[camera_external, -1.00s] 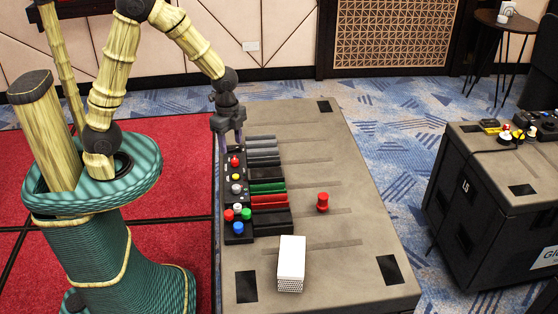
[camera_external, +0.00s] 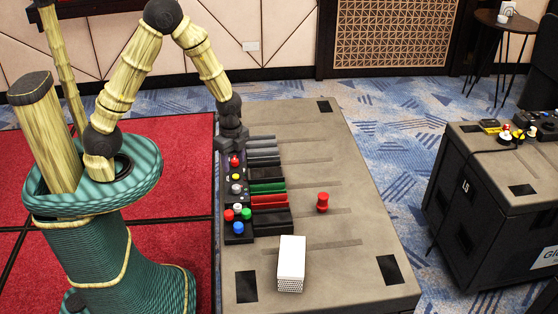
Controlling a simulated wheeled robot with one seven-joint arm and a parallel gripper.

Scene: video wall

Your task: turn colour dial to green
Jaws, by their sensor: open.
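A dark control panel (camera_external: 229,205) lies along the left side of the grey table, with red, yellow, white, green and blue knobs or buttons on it. I cannot tell which of them is the colour dial; it may be behind my gripper. My gripper (camera_external: 231,147) is at the far end of the panel, low and pointing down, just beyond the red knob (camera_external: 235,161). Its fingers are mostly hidden by its own body and the panel. No held thing shows.
Black, green and red sliders or strips (camera_external: 268,188) sit right of the panel. A red knobbed piece (camera_external: 323,202) and a white box (camera_external: 291,264) stand on the table (camera_external: 340,240). A dark case (camera_external: 480,200) with devices on top stands farther right.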

